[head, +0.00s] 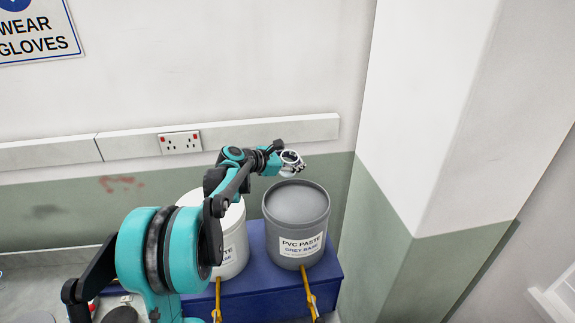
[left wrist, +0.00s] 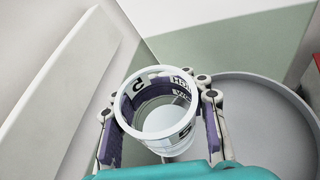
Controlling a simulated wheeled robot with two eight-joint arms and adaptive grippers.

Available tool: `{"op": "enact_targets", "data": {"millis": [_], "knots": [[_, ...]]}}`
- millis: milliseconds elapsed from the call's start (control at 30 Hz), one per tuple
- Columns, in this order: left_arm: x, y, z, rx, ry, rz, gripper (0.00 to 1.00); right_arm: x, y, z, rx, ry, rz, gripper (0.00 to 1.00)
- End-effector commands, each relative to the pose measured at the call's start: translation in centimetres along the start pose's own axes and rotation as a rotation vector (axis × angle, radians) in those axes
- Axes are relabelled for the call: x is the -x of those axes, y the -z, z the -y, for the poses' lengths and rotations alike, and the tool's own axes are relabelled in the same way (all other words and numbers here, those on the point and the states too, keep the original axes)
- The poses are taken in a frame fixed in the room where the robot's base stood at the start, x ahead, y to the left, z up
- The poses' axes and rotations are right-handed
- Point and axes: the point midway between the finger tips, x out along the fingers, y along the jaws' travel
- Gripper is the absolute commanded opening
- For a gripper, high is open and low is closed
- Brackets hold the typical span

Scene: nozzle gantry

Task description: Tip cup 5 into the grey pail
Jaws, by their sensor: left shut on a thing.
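My left gripper (head: 288,160) is shut on a small white, see-through cup (left wrist: 168,146). Its two fingers grip the cup from either side, and a mark like a 5 shows on its wall. The grey pail (head: 284,222), labelled PVC PASTE GREY BASE, stands upright with a smooth grey top face. In the head view the cup is just above the pail's back rim. In the left wrist view the pail (left wrist: 262,125) is right of the cup. My right gripper is out of view.
A white pail (head: 235,240) stands left of the grey one, partly behind my left arm. Both are on a blue stand (head: 330,268) with yellow taps in front. A wall rail with a socket (head: 180,142) runs behind. A wall corner (head: 405,225) rises at the right.

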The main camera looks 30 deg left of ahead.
Motion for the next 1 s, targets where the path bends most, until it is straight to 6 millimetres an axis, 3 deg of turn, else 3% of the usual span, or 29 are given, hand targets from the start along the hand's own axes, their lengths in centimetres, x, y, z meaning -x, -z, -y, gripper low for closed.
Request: {"op": "enact_targets", "data": {"millis": [233,567,1000], "knots": [[-0.1,0.1,0.5,0.14,0.057,0.001,0.06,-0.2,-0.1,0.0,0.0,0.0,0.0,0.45],[0.0,0.0,0.6,0.156,0.063,0.001,0.06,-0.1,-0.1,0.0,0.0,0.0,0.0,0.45],[1.1,-2.7,-0.2,0.155,0.063,0.001,0.06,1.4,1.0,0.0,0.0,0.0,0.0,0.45]]}}
